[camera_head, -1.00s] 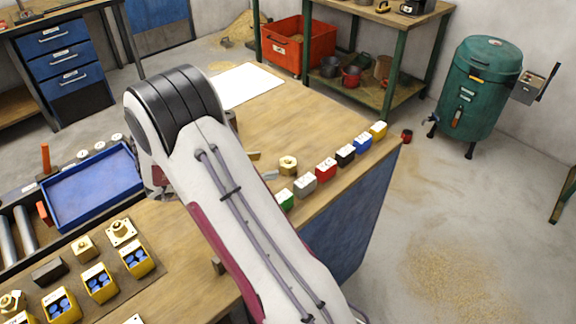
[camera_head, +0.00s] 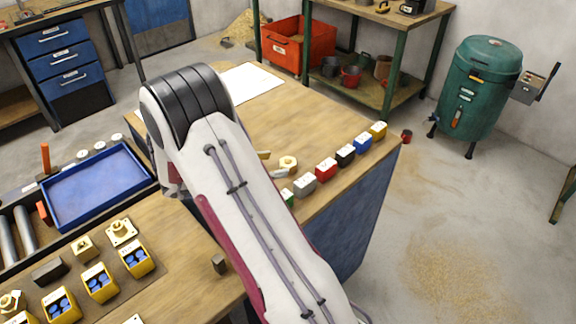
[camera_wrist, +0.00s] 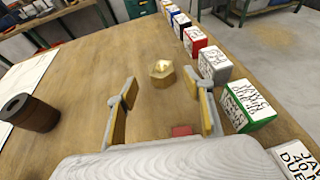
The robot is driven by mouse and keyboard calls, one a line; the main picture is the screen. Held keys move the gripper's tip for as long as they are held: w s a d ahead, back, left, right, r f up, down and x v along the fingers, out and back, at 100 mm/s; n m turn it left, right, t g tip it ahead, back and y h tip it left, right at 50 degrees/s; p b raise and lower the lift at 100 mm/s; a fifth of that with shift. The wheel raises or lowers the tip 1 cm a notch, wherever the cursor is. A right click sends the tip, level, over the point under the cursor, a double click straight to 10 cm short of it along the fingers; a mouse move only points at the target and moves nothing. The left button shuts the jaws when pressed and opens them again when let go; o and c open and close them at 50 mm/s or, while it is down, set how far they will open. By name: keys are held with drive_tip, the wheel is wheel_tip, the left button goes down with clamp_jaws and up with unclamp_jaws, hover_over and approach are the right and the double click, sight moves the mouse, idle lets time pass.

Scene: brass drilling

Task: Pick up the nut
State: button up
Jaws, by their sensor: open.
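The brass nut (camera_head: 288,163) stands on the wooden workbench near its right edge, beside the row of coloured blocks. It also shows in the wrist view (camera_wrist: 162,74) as a golden hexagonal piece, just beyond the fingertips and roughly between their lines. My gripper (camera_wrist: 158,92) is open and empty, with one finger on either side and bare wood between them. In the head view only a small part of my gripper (camera_head: 270,163) shows beside my arm, left of the nut. The nut is apart from both fingers.
Labelled blocks line the right edge: green (camera_wrist: 249,106), grey (camera_wrist: 214,66), red (camera_wrist: 195,40) and others. The green one is close to my right finger. A dark brown cylinder (camera_wrist: 30,112) stands at left. A blue tray (camera_head: 92,185) lies left. Bench middle (camera_head: 265,125) is clear.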

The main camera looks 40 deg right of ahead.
sight(285, 163)
drive_tip(key=shift+x, duration=2.2)
drive_tip(key=shift+s, duration=0.15)
clamp_jaws()
drive_tip(key=shift+r, duration=0.15)
wheel_tip(285, 163, up, 10)
